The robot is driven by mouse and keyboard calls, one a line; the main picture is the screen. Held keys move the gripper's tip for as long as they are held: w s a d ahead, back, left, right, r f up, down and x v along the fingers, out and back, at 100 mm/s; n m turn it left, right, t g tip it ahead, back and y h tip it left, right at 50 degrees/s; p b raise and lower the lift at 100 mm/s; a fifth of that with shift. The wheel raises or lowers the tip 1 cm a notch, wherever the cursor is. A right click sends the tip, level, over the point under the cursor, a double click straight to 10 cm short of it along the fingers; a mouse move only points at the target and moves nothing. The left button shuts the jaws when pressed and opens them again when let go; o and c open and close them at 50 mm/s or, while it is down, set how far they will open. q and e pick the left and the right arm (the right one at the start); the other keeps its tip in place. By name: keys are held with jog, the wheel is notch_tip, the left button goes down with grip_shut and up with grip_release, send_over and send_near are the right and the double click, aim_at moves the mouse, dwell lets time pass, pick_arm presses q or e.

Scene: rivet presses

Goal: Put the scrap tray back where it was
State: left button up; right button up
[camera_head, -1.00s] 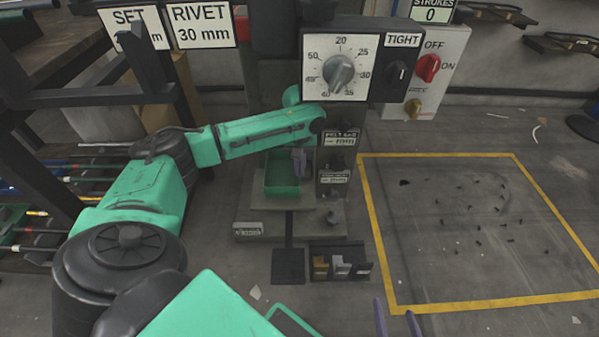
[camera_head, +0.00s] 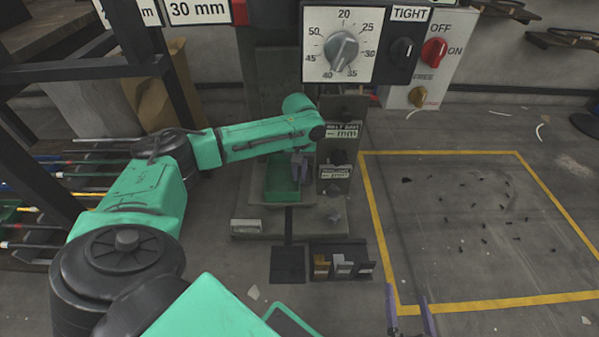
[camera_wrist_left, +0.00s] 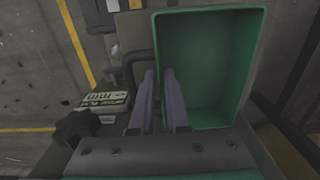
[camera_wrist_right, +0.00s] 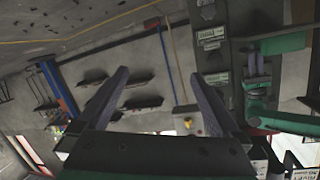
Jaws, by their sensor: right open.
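The scrap tray (camera_head: 281,183) is an open green box at the foot of the press in the head view. It also shows large and empty in the left wrist view (camera_wrist_left: 208,60). My left gripper (camera_head: 299,163) is at its right side in the head view. In the left wrist view its fingers (camera_wrist_left: 160,85) are close together, with the tray's side wall between them. I cannot tell whether the tray's underside touches the press base. My right gripper (camera_head: 409,300) is open and empty, low in front of the press; its spread fingers show in the right wrist view (camera_wrist_right: 160,80).
The press has a dial (camera_head: 341,50) and labelled blocks (camera_head: 337,160) just right of the tray. A small rack (camera_head: 342,262) with tabs stands in front. A yellow-outlined floor area (camera_head: 480,225) with scattered bits lies right. A dark shelf frame (camera_head: 85,75) stands left.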

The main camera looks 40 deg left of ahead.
pick_arm(q)
jog(key=shift+o, duration=0.5)
pick_arm(e)
jog(key=shift+f, duration=0.1)
pick_arm(q)
jog(key=shift+r+p, duration=0.35)
jog(key=shift+r, duration=0.3)
jog(key=shift+r+p, duration=0.35)
jog(key=shift+r, duration=0.2)
jog(key=shift+r+p, duration=0.55)
jog(key=shift+r, duration=0.4)
notch_tip(320, 180, up, 4)
jog(key=shift+f+p, duration=0.25)
jog(key=shift+p, duration=0.6)
pick_arm(e)
jog(key=s, duration=0.1)
jog(key=s+g, duration=0.2)
jog(key=shift+s+r, duration=0.25)
jog(key=shift+r, duration=0.05)
pick_arm(q)
jog(key=shift+f, duration=0.1)
